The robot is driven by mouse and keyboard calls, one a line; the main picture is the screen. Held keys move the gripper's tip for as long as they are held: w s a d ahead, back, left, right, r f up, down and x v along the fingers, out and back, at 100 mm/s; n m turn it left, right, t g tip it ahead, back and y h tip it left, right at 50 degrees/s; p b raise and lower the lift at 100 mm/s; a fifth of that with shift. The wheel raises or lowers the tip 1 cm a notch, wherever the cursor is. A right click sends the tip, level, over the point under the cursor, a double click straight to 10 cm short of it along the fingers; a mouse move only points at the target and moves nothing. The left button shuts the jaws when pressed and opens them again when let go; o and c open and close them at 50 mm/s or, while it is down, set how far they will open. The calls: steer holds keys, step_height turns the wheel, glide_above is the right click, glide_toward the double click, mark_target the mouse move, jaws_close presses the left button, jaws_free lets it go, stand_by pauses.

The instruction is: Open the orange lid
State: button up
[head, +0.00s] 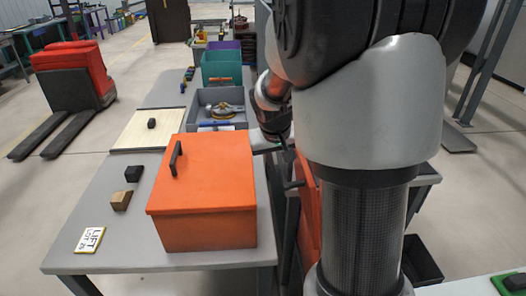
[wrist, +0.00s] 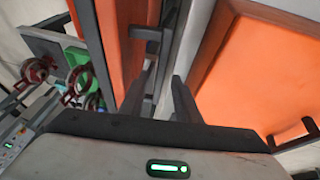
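The orange lid (head: 208,165) lies flat and closed on top of an orange box (head: 210,228) at the front of a grey table. A black bar handle (head: 175,158) stands near the lid's left edge. In the wrist view a large orange panel (wrist: 262,75) fills the right, with a dark handle (wrist: 296,133) at the lower right; it looks like the lid. My gripper (wrist: 160,98) is open, its two dark fingers apart with nothing between them. In the head view it is beside the lid's right edge, mostly hidden by my arm and hard to make out.
A second orange body (head: 306,205) with a dark handle stands right of the table. A grey bin with tools (head: 200,97) and a teal bin (head: 222,72) stand behind the box. Two small blocks (head: 128,186) and a label plate (head: 90,240) lie at the left.

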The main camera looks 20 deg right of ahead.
steer(key=shift+w+d+f, duration=0.15)
steer(key=shift+w+f, duration=0.05)
steer(key=shift+f, duration=0.25)
jaws_close()
